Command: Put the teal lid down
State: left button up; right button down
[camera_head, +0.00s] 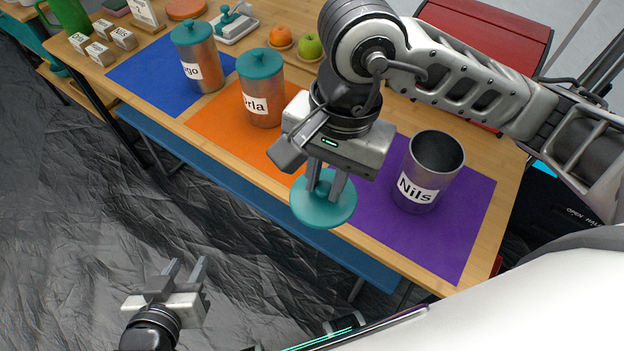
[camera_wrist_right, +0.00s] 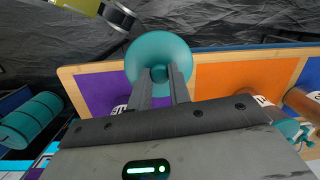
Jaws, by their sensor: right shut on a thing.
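The teal lid (camera_head: 323,207) is a round disc with a knob. My right gripper (camera_head: 325,186) is shut on its knob and holds it level in front of the table's front edge. In the right wrist view the lid (camera_wrist_right: 158,50) is between my fingertips (camera_wrist_right: 159,74). A steel canister labelled "Nils" (camera_head: 433,170) stands open, without a lid, on the purple mat (camera_head: 462,235), to the right of the lid. My left gripper (camera_head: 184,272) is open and empty, low over the dark floor at the lower left.
Two teal-lidded canisters stand on the blue mat (camera_head: 140,68) and orange mat (camera_head: 215,124). An orange (camera_head: 280,37) and green apple (camera_head: 310,46) sit behind. A red case (camera_head: 490,28) is at the back right. The purple mat is clear around the open canister.

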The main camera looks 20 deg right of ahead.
jog(key=shift+s+a+f+m, duration=0.1)
jog(key=shift+s+a+m, duration=0.2)
jog(key=shift+s+m, duration=0.15)
jog(key=shift+w+f, duration=0.1)
jog(key=shift+m, duration=0.25)
jog(key=w+d+f, duration=0.1)
jog(key=w+f, duration=0.2)
jog(key=w, duration=0.1)
jog(key=w+f, duration=0.3)
jog(key=w, duration=0.1)
jog(key=w+d+f+p, duration=0.1)
jog(key=w+f, duration=0.2)
jog(key=w, duration=0.1)
jog(key=shift+w+d, duration=0.3)
jog(key=shift+d, duration=0.05)
jog(key=shift+w+d+f, duration=0.1)
jog(key=shift+w+f, duration=0.2)
jog(key=shift+f, duration=0.1)
notch_tip(320, 180, down, 3)
jog(key=shift+r+p, duration=0.1)
jog(key=shift+p, duration=0.2)
jog(key=c, duration=1.3)
grip_release()
jog(key=shift+f, duration=0.2)
pick_arm(q)
jog(key=shift+r, duration=0.1)
